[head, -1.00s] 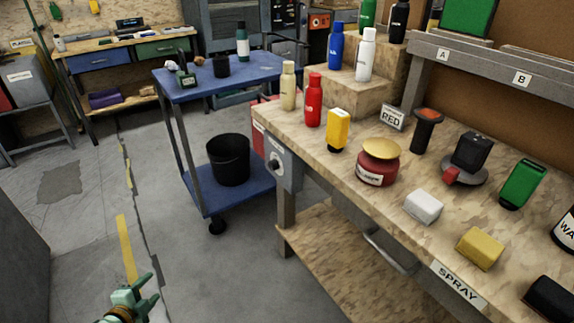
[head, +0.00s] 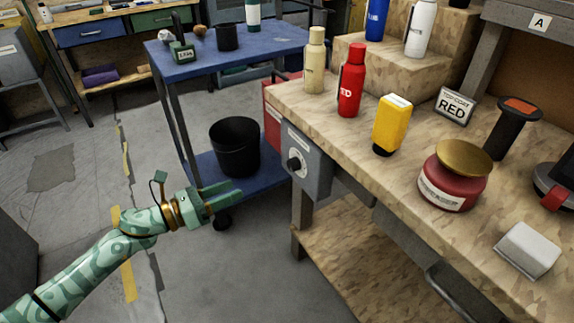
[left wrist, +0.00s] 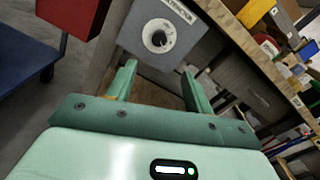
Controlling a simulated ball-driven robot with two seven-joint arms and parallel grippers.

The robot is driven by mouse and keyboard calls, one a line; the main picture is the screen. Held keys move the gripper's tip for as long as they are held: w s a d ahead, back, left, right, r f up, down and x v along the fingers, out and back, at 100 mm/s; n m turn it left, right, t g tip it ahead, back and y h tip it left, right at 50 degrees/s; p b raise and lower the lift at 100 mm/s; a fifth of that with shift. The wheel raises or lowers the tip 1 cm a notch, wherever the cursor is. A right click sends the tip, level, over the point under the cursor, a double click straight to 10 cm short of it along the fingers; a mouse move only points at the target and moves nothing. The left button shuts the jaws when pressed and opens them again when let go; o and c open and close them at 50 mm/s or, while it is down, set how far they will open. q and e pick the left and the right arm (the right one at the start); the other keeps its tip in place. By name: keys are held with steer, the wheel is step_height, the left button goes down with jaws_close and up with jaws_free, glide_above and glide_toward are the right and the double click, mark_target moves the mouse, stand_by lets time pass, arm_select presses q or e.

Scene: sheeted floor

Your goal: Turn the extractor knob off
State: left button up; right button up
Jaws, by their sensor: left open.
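The extractor knob (head: 297,165) is a round black-and-white dial on a grey box (head: 312,178) fixed to the end of the workbench. In the left wrist view the knob (left wrist: 158,39) sits on the box face beyond my fingers, with a partly readable label along one edge. My left gripper (head: 235,194) is left of the box in the head view, open and empty, with its fingers pointing toward the box. In the left wrist view the open fingers (left wrist: 158,82) lie below the knob on both sides, apart from it. My right gripper is not in view.
The workbench (head: 345,130) holds a red bottle (head: 350,82), a yellow bottle (head: 392,126) and a red tin (head: 452,183). A blue cart (head: 225,62) with a black bin (head: 235,147) stands behind my left gripper. Floor at left is clear.

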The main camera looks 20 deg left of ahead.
mark_target(290, 166)
arm_select(q)
steer(key=b+x, duration=0.3)
steer(key=x, duration=1.2)
steer(key=shift+f, duration=0.15)
steer(key=shift+w+d, duration=0.25)
steer(key=shift+w, duration=0.1)
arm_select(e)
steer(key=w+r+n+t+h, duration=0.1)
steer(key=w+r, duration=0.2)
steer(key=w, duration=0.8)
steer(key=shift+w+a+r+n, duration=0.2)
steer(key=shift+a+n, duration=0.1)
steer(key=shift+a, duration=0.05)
arm_select(q)
steer(key=c, duration=1)
